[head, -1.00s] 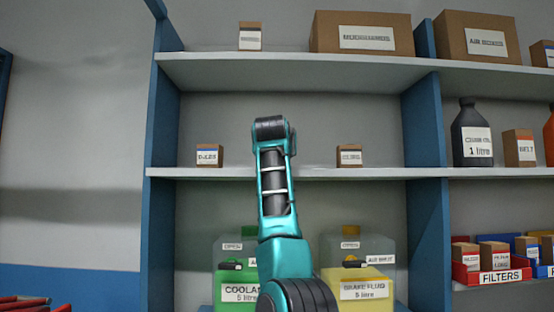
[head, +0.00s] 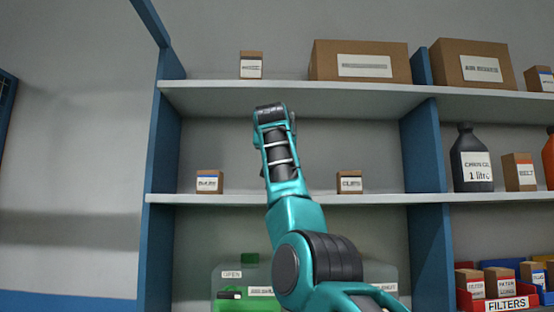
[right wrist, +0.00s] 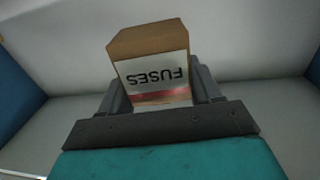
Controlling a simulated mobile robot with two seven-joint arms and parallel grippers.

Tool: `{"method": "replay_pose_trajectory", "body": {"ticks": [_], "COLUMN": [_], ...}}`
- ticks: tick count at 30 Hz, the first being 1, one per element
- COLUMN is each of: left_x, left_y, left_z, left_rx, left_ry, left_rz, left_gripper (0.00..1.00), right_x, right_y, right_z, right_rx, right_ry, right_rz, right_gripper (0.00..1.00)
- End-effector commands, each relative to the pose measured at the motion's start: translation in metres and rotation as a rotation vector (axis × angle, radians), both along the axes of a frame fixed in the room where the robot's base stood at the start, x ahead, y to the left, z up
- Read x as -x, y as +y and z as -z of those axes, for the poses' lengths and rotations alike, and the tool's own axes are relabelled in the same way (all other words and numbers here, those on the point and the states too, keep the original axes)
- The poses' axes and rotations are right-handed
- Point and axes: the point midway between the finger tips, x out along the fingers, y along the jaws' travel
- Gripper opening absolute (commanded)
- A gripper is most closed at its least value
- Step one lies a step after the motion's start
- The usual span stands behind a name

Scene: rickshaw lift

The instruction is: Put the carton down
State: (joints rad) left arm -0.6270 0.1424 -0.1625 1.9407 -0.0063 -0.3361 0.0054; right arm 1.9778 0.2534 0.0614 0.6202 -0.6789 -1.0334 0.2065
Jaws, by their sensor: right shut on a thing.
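The carton (right wrist: 152,42) is a small brown box with a white label reading FUSES, upside down in the right wrist view, and a red stripe. My right gripper (right wrist: 160,84) is shut on it, with a dark finger along each side. In the head view my right arm reaches up in front of the middle bay. Its gripper and the carton are hidden behind the arm's end there. I cannot tell whether the carton touches a shelf. My left gripper is not in view.
Two small cartons stand on the middle shelf (head: 240,199), one at left (head: 209,181) and one at right (head: 349,182). The upper shelf (head: 290,98) holds a small box (head: 251,64) and large boxes (head: 360,61). Blue uprights (head: 424,150) bound the bay.

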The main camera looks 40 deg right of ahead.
Motion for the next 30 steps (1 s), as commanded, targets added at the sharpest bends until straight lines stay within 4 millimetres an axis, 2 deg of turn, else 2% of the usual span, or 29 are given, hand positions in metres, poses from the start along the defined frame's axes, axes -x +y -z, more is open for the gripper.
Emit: {"method": "replay_pose_trajectory", "body": {"ticks": [11, 30], "left_x": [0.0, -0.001], "left_y": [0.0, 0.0], "left_z": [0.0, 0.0], "left_rx": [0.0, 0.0], "left_ry": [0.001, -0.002], "left_rz": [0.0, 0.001], "left_gripper": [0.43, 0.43], "right_x": [0.0, 0.0], "right_y": [0.0, 0.0], "right_z": [-0.019, -0.023], "right_rx": [0.001, 0.001], "right_ry": [-0.001, -0.001], "right_rz": [0.0, 0.001], "right_gripper": [0.32, 0.32]}}
